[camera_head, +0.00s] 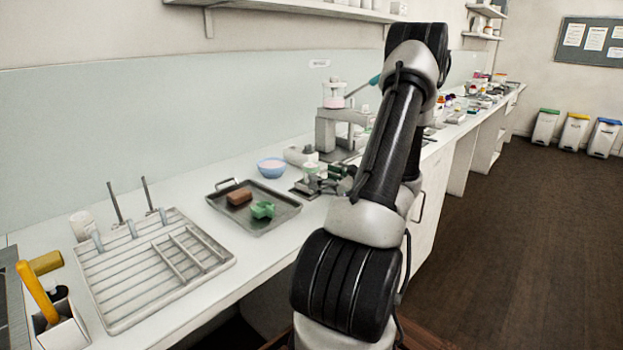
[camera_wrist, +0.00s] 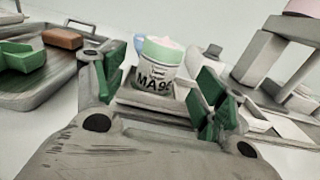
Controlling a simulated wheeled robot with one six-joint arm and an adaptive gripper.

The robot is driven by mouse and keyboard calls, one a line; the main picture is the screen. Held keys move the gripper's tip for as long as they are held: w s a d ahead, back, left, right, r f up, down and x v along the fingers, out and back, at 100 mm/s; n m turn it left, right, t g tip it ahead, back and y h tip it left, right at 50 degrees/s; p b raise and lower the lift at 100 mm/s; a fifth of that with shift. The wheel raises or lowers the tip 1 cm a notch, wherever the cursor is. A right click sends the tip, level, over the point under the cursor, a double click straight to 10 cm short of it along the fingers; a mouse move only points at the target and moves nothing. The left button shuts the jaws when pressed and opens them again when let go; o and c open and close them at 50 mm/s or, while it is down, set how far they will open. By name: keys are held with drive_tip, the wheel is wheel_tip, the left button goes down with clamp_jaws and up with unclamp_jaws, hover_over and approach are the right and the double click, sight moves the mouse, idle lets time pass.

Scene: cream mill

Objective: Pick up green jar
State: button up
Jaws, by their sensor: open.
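The green jar (camera_wrist: 158,72) stands upright in the wrist view, a pale jar with a green band near its top and dark lettering on its label. In the head view the small pale-green jar (camera_head: 311,171) stands on the counter, just left of my gripper (camera_head: 335,179). In the wrist view my gripper (camera_wrist: 158,98) is open, with one green-padded finger on each side of the jar. A gap shows between the jar and each finger. The jar's lower part is partly hidden, so I cannot tell how deep the fingers reach around it.
A grey tray (camera_head: 270,222) with a brown block (camera_head: 239,197) and a green piece (camera_head: 262,210) lies left of the jar. A blue bowl (camera_head: 271,168) stands behind the tray. A grey machine (camera_head: 333,127) stands behind my gripper. A dish rack (camera_head: 150,275) is nearer.

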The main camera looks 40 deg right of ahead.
drive_tip(key=w, duration=0.5)
drive_tip(key=shift+w+a, duration=0.15)
drive_tip(key=shift+a, duration=0.1)
drive_tip(key=shift+c, duration=0.4)
drive_tip(key=c, duration=1.1)
drive_tip(key=shift+r, duration=0.15)
